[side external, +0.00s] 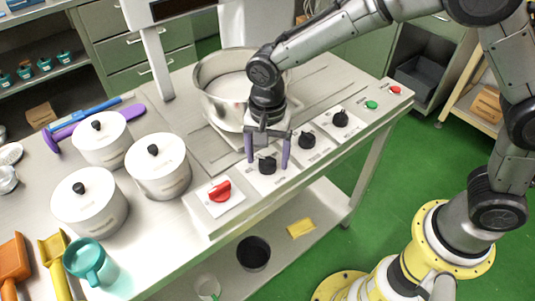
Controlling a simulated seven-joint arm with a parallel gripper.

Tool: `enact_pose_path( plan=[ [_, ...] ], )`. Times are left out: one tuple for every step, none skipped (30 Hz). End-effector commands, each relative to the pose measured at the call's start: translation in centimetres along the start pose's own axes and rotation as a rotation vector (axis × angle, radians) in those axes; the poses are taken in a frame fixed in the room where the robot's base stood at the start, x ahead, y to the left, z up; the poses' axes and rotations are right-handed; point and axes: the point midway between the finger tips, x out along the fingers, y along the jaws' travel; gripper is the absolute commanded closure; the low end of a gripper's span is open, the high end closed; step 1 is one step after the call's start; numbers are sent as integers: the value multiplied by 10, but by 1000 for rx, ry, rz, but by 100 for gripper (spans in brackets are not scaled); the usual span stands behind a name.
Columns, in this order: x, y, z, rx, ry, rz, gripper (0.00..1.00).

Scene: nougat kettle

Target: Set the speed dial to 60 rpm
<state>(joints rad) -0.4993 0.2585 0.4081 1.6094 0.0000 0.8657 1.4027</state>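Three black dials sit on the sloping control panel at the table's front edge: a near one (267,167), a middle one (307,141) and a far one (340,119). Their labels are too small to read, so I cannot tell which is the speed dial or what any is set to. My gripper (267,161) points down at the near dial, with its two purple fingers apart, one on each side of it in the picture. I cannot tell whether the fingers touch the dial or are still above it.
A red switch (220,191) is left of the dials; a green button (371,105) and a red button (395,90) are right. The steel kettle (208,108) stands behind my gripper. Lidded white pots (158,172) and a teal jug (84,258) stand left.

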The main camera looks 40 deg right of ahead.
Motion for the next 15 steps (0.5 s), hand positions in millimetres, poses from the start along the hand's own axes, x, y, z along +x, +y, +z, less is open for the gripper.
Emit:
enact_pose_path(
  plan=[
    [0,0,0,0,0,0,27],
    [0,0,0,0,0,0,32],
    [0,0,0,0,0,0,39],
    [0,0,0,0,0,0,45],
    [0,0,0,0,0,0,50],
    [0,0,0,0,0,0,57],
    [0,0,0,0,0,0,63],
    [0,0,0,0,0,0,68],
    [0,0,0,0,0,0,75],
    [0,0,0,0,0,0,81],
    [0,0,0,0,0,0,86],
    [0,0,0,0,0,0,93],
    [0,0,0,0,0,0,99],
    [0,0,0,0,0,0,100],
    [0,0,0,0,0,0,100]
  ],
)
